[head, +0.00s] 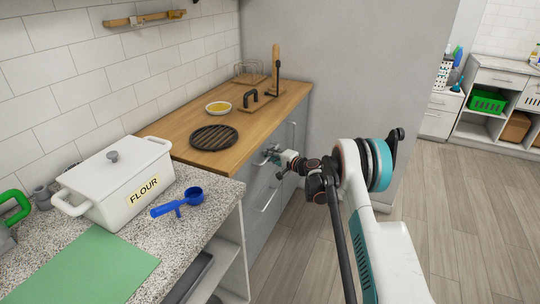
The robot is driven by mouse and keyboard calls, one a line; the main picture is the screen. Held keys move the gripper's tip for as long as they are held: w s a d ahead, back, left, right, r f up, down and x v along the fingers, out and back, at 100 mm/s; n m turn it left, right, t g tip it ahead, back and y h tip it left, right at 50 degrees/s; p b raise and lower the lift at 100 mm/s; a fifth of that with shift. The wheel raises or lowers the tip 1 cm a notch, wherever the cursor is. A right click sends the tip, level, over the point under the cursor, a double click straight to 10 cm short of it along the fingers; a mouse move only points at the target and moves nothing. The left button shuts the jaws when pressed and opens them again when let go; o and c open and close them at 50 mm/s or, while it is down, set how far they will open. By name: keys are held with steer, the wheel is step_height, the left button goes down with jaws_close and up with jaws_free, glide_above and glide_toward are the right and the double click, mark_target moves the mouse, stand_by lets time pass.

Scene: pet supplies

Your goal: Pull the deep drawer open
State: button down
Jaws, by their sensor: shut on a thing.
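A grey cabinet (250,218) under the wooden worktop has drawer fronts facing right. My gripper (271,154) is at the upper drawer front (254,178), just below the worktop edge, shut on that drawer's bar handle. The gripper hides most of this handle. The upper drawer looks flush with the cabinet, with no clear gap. A lower drawer front shows another bar handle (268,201) beneath. The picture does not make clear which of the two is deeper. My arm reaches in from the right.
On the wooden worktop (180,128) are a black round trivet (214,137), a yellow-filled bowl (218,107) and a wooden stand (275,70). A flour box (115,185) and blue scoop (178,202) sit on the speckled counter (214,206). Floor (460,220) to the right is clear.

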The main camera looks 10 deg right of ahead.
steer(key=s+d, duration=0.9)
steer(key=d, duration=0.3)
steer(key=s+d, duration=0.9)
steer(key=d, duration=0.4)
steer(key=shift+s+d, duration=0.25)
steer(key=shift+s, duration=0.05)
steer(key=c, duration=1.9)
jaws_free()
steer(key=v, duration=1.2)
steer(key=shift+w+r, duration=0.1)
